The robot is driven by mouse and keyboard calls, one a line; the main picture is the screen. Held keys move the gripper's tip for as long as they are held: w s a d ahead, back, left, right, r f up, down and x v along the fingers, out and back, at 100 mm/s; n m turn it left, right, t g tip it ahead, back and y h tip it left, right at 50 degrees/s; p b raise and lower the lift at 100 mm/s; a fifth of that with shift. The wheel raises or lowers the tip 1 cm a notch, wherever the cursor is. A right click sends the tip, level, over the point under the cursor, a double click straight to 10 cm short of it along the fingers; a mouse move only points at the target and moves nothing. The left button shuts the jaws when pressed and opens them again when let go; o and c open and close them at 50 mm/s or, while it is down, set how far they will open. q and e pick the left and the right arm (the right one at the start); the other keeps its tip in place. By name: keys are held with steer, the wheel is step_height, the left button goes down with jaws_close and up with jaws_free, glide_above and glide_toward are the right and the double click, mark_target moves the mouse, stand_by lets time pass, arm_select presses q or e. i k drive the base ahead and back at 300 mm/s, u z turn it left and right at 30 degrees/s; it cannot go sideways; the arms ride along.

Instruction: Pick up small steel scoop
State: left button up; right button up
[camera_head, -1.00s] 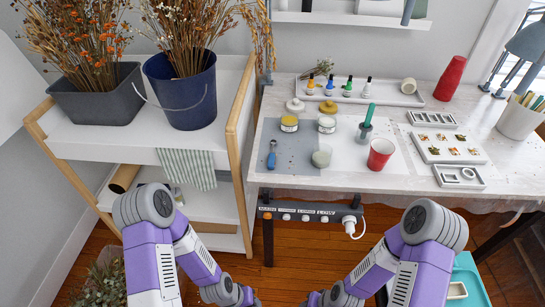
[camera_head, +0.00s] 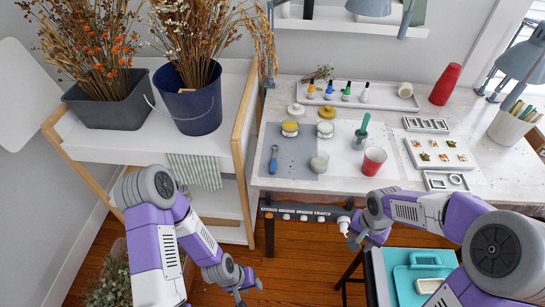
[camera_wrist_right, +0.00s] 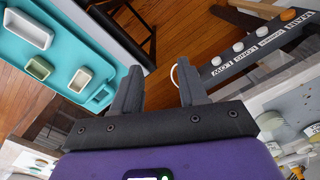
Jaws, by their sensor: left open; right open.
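I cannot clearly make out a small steel scoop. A small blue-handled tool (camera_head: 272,160) lies on the grey mat (camera_head: 296,150) at the left of the worktable; its working end is too small to identify. A teal-handled tool (camera_head: 364,125) stands in a small grey holder to its right. My left gripper (camera_head: 249,291) is open, low over the floor in front of the table. My right gripper (camera_head: 350,236) is at the table's front edge, below the red cup; in the right wrist view (camera_wrist_right: 155,88) it is open with nothing between its fingers.
Jars stand on and around the mat. A red cup (camera_head: 374,160), silicone-like moulds (camera_head: 445,181) and a flower tray (camera_head: 437,153) are to the right. A power strip (camera_head: 303,212) hangs under the front edge. A turquoise tray (camera_head: 408,286) is low at right; a shelf (camera_head: 100,146) with planters is left.

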mark_target(274, 161)
steer(key=u, duration=0.45)
steer(key=i, duration=0.85)
steer(key=u, duration=0.6)
